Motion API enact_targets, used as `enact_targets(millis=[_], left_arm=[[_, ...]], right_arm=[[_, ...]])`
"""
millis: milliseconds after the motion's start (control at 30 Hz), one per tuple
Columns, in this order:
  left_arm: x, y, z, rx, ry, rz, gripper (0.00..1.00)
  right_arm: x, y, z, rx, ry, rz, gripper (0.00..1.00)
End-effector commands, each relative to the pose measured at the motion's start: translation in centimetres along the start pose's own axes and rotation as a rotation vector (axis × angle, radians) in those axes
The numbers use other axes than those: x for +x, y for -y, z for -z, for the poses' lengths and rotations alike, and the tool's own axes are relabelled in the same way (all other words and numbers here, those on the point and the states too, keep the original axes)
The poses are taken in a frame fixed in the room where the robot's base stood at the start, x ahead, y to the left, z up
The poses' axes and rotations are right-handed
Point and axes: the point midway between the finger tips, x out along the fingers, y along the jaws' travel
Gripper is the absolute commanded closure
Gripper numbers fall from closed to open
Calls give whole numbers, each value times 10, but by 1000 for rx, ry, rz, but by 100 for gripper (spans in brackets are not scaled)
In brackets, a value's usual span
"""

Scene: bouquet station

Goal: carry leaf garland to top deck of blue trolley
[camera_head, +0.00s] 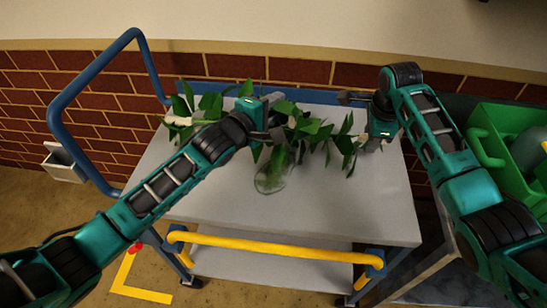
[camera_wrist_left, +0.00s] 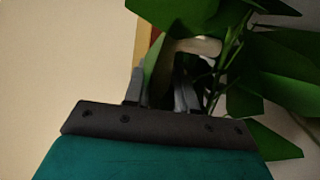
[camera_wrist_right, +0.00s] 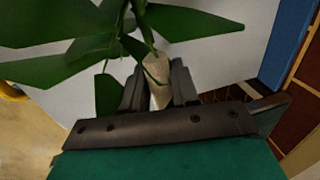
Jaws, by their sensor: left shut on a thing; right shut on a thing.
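The leaf garland (camera_head: 305,126), a strand of green leaves with pale end pieces, stretches left to right above the top deck (camera_head: 340,205) of the blue trolley (camera_head: 75,75). I cannot tell whether it touches the deck. My left gripper (camera_head: 275,117) is shut on the garland; leaves crowd its fingers (camera_wrist_left: 165,90) in the left wrist view. My right gripper (camera_head: 362,120) is shut on the garland's pale end piece (camera_wrist_right: 157,80), which shows between its fingers in the right wrist view. My left forearm hides part of the strand.
A clear glass vessel (camera_head: 270,182) is at mid-deck, below the garland. A yellow bar (camera_head: 275,247) runs along the trolley's front, and its blue handle rises at left. A green crate (camera_head: 492,135) is at right. The deck's front is bare.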

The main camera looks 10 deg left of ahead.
Motion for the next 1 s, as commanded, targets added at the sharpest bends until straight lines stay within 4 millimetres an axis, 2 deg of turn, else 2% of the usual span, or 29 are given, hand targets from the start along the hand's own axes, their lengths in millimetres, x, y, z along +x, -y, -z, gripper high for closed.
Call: enact_targets(millis=[467, 1000], left_arm=[[1, 0, 0, 1, 1, -5, 100], [5, 26, 2, 1, 1, -5, 100]], right_arm=[[2, 0, 0, 0, 0, 0, 100], [29, -6, 0, 0, 0, 0, 100]])
